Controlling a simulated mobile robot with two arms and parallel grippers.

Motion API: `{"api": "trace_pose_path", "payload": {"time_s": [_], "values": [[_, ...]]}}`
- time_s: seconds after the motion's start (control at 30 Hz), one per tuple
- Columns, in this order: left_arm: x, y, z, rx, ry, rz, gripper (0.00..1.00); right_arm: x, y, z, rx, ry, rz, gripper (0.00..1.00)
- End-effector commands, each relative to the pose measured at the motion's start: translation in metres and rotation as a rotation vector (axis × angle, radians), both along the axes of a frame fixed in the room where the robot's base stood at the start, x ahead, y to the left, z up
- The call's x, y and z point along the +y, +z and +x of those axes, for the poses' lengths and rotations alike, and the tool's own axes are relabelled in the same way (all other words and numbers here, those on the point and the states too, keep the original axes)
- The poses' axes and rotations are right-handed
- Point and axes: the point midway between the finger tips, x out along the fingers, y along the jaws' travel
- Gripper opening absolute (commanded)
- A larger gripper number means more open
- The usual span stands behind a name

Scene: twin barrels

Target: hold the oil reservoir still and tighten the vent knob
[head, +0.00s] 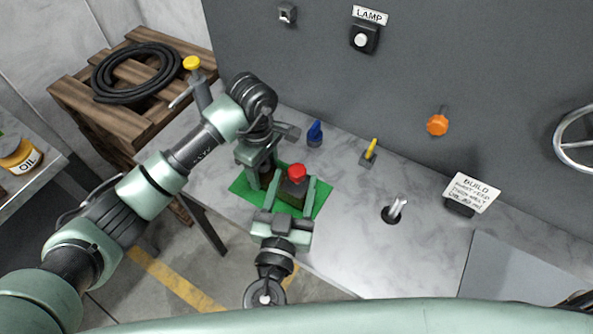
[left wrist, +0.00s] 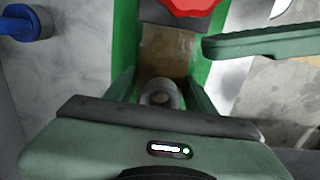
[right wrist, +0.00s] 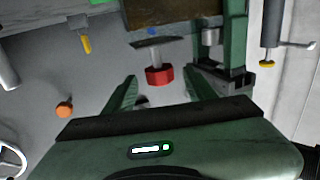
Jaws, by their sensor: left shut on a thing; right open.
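The oil reservoir (head: 292,190) is a dark block with a red vent knob (head: 297,171) on top, standing on a green mat (head: 240,188). My left gripper (head: 266,176) is shut on the reservoir's grey round stub (left wrist: 160,94), which shows between its fingers in the left wrist view. The brownish reservoir body (left wrist: 165,52) lies just beyond. My right gripper (head: 295,192) is open and close to the knob. In the right wrist view the red knob (right wrist: 158,76) is just beyond and between the spread right fingers (right wrist: 163,88), with no contact visible.
A blue knob (head: 314,134), a yellow lever (head: 370,150) and a metal toggle (head: 396,209) stand on the bench to the right. A white sign (head: 472,192) is farther right. A crate with a coiled hose (head: 140,72) is at the back left.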

Motion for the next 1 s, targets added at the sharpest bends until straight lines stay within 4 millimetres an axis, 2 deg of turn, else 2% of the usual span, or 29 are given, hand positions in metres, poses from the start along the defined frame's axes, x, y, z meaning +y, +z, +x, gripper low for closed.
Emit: {"api": "trace_pose_path", "payload": {"time_s": [0.03, 0.2, 0.4, 0.57, 0.8, 0.87, 1.0], "values": [[0.0, 0.0, 0.0, -0.001, 0.0, -0.001, 0.03, 0.004, -0.002, -0.012, 0.004, 0.003, -0.001, 0.55], [0.0, 0.0, 0.0, -0.001, 0.0, -0.001, 0.03, 0.015, -0.001, -0.047, 0.003, 0.002, 0.0, 0.55], [0.0, 0.0, 0.001, -0.002, 0.001, -0.001, 0.03, 0.023, 0.0, -0.075, 0.001, 0.001, -0.001, 0.55], [0.0, 0.001, 0.001, -0.002, 0.001, -0.001, 0.03, 0.026, 0.0, -0.083, 0.0, 0.001, 0.001, 0.55], [0.0, 0.001, 0.001, -0.002, 0.001, 0.0, 0.03, 0.026, 0.0, -0.084, 0.0, 0.0, 0.0, 0.55], [0.0, 0.001, 0.001, -0.002, 0.001, 0.0, 0.03, 0.025, 0.0, -0.083, 0.0, 0.002, 0.0, 0.43], [0.0, 0.001, 0.001, -0.002, 0.001, 0.0, 0.03, 0.014, -0.007, -0.077, 0.004, 0.055, -0.005, 0.43]]}}
